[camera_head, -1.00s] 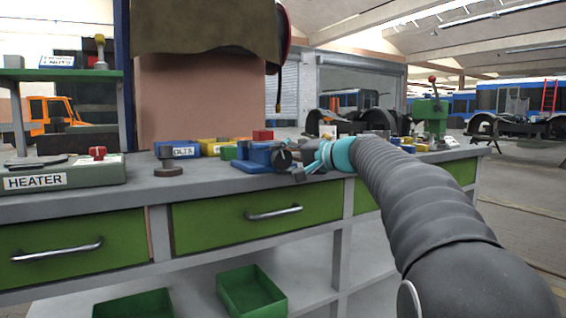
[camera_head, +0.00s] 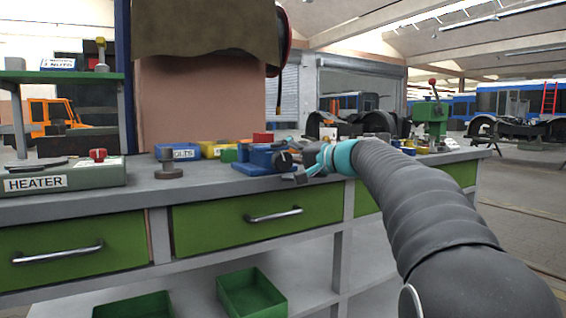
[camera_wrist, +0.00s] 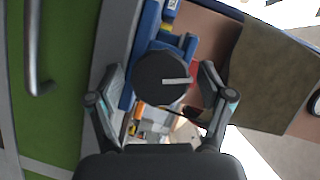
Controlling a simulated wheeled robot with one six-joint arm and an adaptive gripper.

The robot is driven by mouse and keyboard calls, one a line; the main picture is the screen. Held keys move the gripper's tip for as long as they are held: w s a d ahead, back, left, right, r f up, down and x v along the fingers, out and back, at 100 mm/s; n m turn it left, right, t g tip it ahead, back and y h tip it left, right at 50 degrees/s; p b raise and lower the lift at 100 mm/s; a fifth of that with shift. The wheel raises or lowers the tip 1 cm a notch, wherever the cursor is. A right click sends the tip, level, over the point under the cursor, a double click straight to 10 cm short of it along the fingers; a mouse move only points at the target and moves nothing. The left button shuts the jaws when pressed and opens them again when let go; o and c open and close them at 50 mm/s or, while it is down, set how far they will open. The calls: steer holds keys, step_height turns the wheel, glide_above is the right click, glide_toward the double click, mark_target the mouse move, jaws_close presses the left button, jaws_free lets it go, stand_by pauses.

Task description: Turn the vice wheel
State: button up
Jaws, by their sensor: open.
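The blue vice (camera_head: 258,160) sits on the grey workbench near its front edge. In the wrist view its dark round wheel (camera_wrist: 161,78) fills the space between my fingers, with a pale bar across its face. My gripper (camera_head: 303,165) is at the wheel from the right in the head view and hides most of it. In the wrist view my gripper (camera_wrist: 160,85) is open, with one finger on each side of the wheel. I cannot tell whether the fingers touch it.
On the workbench (camera_head: 215,190) stand a heater box (camera_head: 75,176), a blue bolts bin (camera_head: 180,153), a yellow bin (camera_head: 214,149) and a green press (camera_head: 432,115). Green drawers (camera_head: 260,214) with handles lie below the front edge.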

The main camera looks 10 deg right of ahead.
steer(key=v, duration=1.1)
steer(key=shift+s+d, duration=0.25)
steer(key=shift+s, duration=0.05)
steer(key=shift+a+r, duration=0.1)
steer(key=s+a+r+n+g+h+p, duration=0.1)
steer(key=s+a+r+n+h, duration=0.2)
steer(key=a+n, duration=0.5)
steer(key=d+n+t+h, duration=0.1)
steer(key=d+n+h, duration=0.2)
steer(key=d+h, duration=0.1)
steer(key=x, duration=0.9)
steer(key=p+x, duration=0.1)
steer(key=x, duration=0.3)
steer(key=shift+w+a+r, duration=0.2)
steer(key=shift+w, duration=0.1)
steer(key=c, duration=1.2)
